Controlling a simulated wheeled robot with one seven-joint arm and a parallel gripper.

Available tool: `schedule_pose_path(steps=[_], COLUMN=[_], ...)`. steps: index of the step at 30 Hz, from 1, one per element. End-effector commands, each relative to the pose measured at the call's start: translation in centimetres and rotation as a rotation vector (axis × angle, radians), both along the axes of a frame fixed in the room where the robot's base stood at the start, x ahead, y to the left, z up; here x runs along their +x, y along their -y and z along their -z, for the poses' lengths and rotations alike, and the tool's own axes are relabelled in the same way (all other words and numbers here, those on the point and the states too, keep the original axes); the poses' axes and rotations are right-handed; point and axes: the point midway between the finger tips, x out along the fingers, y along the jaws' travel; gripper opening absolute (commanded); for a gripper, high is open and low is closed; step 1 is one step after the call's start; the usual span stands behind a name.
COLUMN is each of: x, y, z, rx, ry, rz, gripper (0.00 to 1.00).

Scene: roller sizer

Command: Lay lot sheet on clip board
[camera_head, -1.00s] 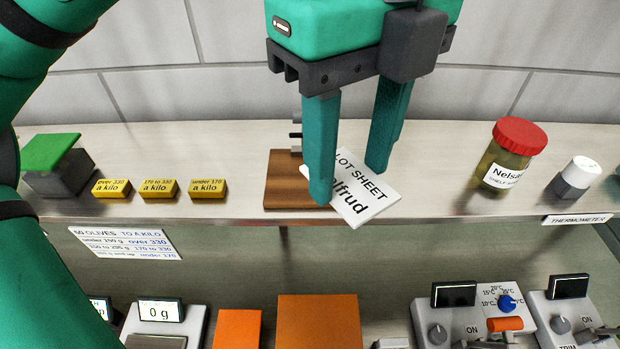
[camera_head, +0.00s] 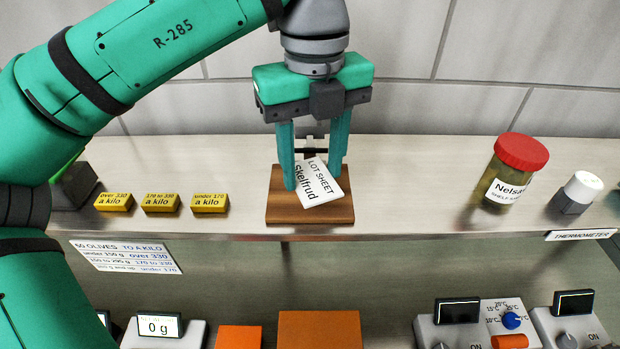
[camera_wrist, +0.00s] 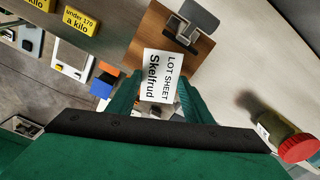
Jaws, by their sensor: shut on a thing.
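The lot sheet (camera_head: 319,184) is a small white card printed "LOT SHEET Skelfrud". My gripper (camera_head: 316,186) is shut on it, with the card between its two teal fingers. The clip board (camera_head: 283,211) is a brown wooden board with a dark metal clip at its back, lying on the steel shelf. The sheet shows tilted in front of and over the board; I cannot tell whether it touches. In the wrist view the sheet (camera_wrist: 159,76) lies between the fingers and overlaps the board (camera_wrist: 148,34), with the grey clip (camera_wrist: 190,28) beyond its upper edge.
Several yellow labelled blocks (camera_head: 161,202) stand left of the board on the shelf (camera_head: 400,190). A red-lidded jar (camera_head: 515,170) and a white-capped thermometer piece (camera_head: 577,191) stand at the right. The shelf between board and jar is clear. A scale reading 0 g (camera_head: 158,326) sits below.

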Motion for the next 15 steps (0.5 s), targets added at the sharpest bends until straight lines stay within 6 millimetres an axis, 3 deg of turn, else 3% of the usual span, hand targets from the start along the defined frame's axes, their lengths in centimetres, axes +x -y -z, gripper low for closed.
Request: schedule_pose_path(steps=[8,15], x=[1.4,1.3], y=[-0.5,-0.4], z=[1.9,4.6], rx=[0.000,0.001], ry=[0.000,0.001], rz=[-0.003,-0.002], gripper=[0.21,0.21])
